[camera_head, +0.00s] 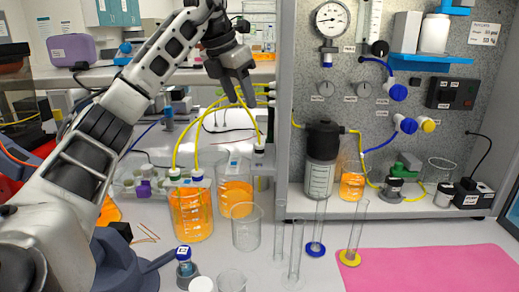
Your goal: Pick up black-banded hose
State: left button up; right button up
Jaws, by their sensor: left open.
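Several yellow hoses (177,135) arch from the rig's left side over the bench. Two run down to blue-and-white fittings at an orange-filled beaker (191,212). Another yellow hose (253,119) drops to a dark-and-white fitting (259,148) beside a second orange-filled beaker (235,190). A black band on any hose is too small to make out for certain. My left gripper (241,91) is open, pointing down at the upper part of that hose, its fingers overlapping it in the picture. Whether they touch cannot be told. My right gripper is not in view.
The grey rig panel (345,95) with gauge and valves stands right of my gripper. Empty glass beaker (246,227) and several tall cylinders stand in front. A pink mat (430,270) lies at the right front. A purple box (72,50) sits behind left.

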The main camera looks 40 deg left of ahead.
pick_arm(q)
send_over(257, 145)
jog(key=s, duration=0.2)
jog(key=f, duration=0.9)
jog(key=shift+s+d, duration=0.15)
jog(key=shift+d, duration=0.2)
jog(key=shift+a+p+x, duration=0.2)
jog(key=shift+p+x, duration=0.1)
jog(key=shift+x, duration=1.05)
jog(key=shift+a+p+x, duration=0.2)
jog(key=shift+p+x, duration=0.05)
jog(key=shift+x, duration=1.1)
grip_shut()
